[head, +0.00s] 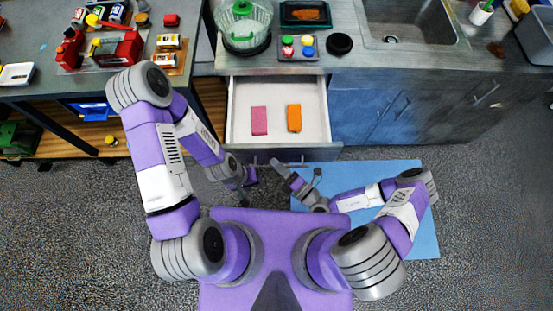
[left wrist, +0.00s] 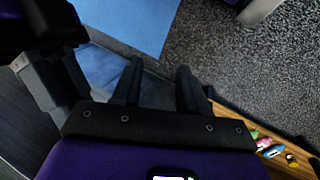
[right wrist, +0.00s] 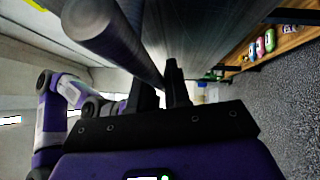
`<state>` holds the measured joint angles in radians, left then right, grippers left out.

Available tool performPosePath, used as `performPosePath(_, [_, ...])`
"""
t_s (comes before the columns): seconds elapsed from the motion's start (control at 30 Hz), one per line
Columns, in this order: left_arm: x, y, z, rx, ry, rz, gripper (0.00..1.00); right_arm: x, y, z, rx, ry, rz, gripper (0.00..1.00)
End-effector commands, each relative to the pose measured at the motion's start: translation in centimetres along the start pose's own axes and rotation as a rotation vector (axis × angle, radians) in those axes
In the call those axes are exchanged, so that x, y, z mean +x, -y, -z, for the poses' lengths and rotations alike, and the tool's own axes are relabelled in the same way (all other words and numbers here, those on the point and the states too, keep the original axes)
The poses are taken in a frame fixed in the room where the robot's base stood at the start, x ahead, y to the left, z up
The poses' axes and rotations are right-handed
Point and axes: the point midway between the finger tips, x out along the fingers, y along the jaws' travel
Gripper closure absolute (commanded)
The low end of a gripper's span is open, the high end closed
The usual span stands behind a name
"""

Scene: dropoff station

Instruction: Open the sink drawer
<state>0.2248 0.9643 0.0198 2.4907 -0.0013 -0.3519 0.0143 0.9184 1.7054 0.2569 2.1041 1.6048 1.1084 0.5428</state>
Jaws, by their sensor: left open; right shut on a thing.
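The sink drawer (head: 235,100) is pulled out from under the counter, its white inside showing. A pink block (head: 259,120) and an orange block (head: 294,118) lie in it. My right gripper (head: 276,164) is at the drawer's front edge, shut on the drawer handle. In the right wrist view the handle (right wrist: 110,30) is a thick grey bar running down to the fingers (right wrist: 162,78), which partly hide it. My left gripper (head: 247,194) is open and empty, below the drawer front. Its two fingers (left wrist: 155,75) are apart in the left wrist view.
The sink (head: 408,20) is in the counter at the right. A cluttered table (head: 60,92) is at the left. A blue mat (head: 425,235) lies on the floor at the right.

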Motion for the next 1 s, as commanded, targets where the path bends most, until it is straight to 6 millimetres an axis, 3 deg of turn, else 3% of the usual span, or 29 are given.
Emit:
performPosePath(0.47, [-0.1, 0.0, 0.0, 0.0, 0.0, 0.0, 0.57, -0.1, -0.1, 0.2, 0.0, 0.0, -0.002, 1.0])
performPosePath(0.5, [-0.1, 0.0, 0.0, 0.0, 0.0, 0.0, 0.57, -0.1, -0.1, 0.2, 0.0, 0.0, -0.002, 0.77])
performPosePath(0.6, [-0.1, 0.0, 0.0, 0.0, 0.0, 0.0, 0.57, -0.1, -0.1, 0.2, 0.0, 0.0, -0.002, 0.64])
performPosePath(0.87, [-0.1, 0.0, 0.0, 0.0, 0.0, 0.0, 0.57, -0.2, -0.1, 0.1, 0.0, 0.0, -0.001, 0.64])
performPosePath(1.0, [-0.1, 0.0, 0.0, 0.0, 0.0, 0.0, 0.57, -1.4, 0.0, 0.1, -0.001, 0.0, 0.002, 0.64])
